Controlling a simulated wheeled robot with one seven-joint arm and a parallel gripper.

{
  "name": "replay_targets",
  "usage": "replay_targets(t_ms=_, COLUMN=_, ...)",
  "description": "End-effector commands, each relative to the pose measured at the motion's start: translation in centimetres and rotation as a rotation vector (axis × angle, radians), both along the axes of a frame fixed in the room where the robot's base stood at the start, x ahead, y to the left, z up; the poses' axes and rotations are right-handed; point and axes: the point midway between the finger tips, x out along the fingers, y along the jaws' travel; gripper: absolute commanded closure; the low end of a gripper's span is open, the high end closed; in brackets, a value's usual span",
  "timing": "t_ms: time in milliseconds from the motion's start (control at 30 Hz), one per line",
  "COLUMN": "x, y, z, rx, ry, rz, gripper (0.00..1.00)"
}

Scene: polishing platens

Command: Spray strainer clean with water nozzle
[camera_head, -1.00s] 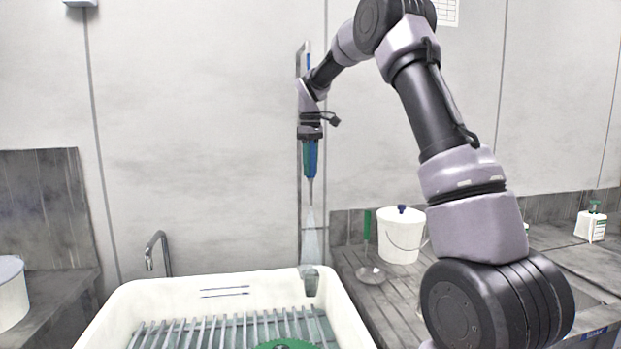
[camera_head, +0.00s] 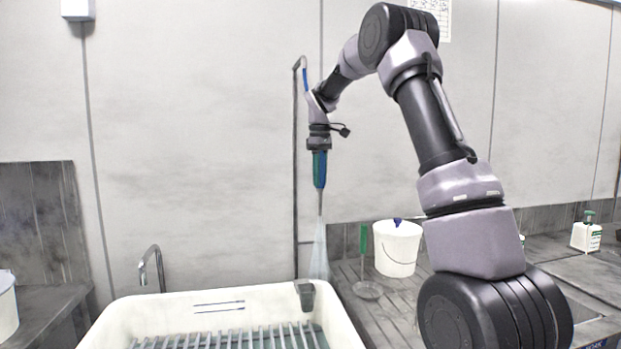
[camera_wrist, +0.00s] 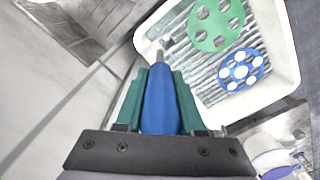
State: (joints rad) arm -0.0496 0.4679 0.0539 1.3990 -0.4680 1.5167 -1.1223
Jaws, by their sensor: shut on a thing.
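The water nozzle (camera_head: 319,176) is blue and points down, with a pale cone of spray coming from its tip. My gripper (camera_head: 320,186) is shut on it; the wrist view also shows the blue nozzle (camera_wrist: 160,103) between my two green fingers (camera_wrist: 159,75). The spray falls near the back right corner of the sink. The strainer (camera_head: 367,291), with an upright green handle, stands on the grooved counter to the right of the spray. The spray appears apart from it. I cannot make out dirt on the strainer.
The white sink (camera_head: 150,305) has a slatted rack; the wrist view shows a green disc (camera_wrist: 213,22) and a blue disc (camera_wrist: 241,70) on it. A white bucket (camera_head: 397,250) stands behind the strainer. A faucet (camera_head: 155,268) is at the back left, a thin pole (camera_head: 296,170) behind my gripper.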

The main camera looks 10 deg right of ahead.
Motion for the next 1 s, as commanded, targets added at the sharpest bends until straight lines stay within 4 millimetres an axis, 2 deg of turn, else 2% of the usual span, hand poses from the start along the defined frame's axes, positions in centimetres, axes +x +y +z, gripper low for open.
replay_targets(t_ms=1000, x=0.0, y=-12.4, z=0.0, rx=0.000, ry=-0.001, rz=-0.002, gripper=1.00)
